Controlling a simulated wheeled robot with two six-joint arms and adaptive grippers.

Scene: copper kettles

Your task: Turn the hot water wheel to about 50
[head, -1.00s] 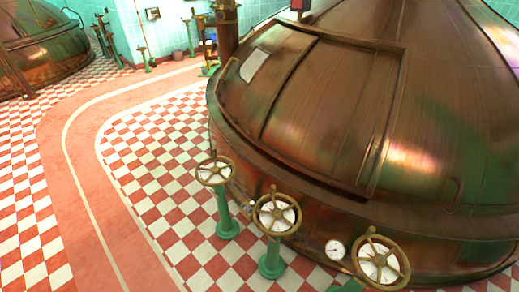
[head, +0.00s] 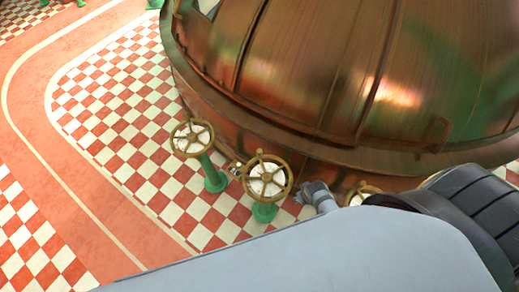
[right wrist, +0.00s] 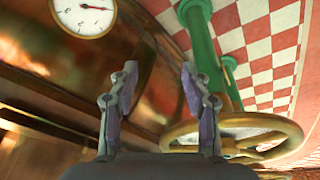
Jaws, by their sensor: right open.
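Several brass handwheels stand in a row on green pedestals before the copper kettle; I cannot read which is hot water. In the head view one wheel (head: 192,138) is at the left, a second wheel (head: 267,166) is in the middle, and a third wheel (head: 362,190) is mostly hidden behind my arm. My right gripper (head: 309,190) is between the middle and third wheels. In the right wrist view my right gripper (right wrist: 158,78) is open and empty. A brass wheel (right wrist: 236,126) is just right of its fingers, not between them. My left gripper is out of view.
The copper kettle (head: 300,70) fills the space behind the wheels. A round white gauge (right wrist: 82,14) is on its wall in the right wrist view. A green pedestal (right wrist: 198,45) rises beside the wheel. The checkered floor (head: 110,130) at left is clear.

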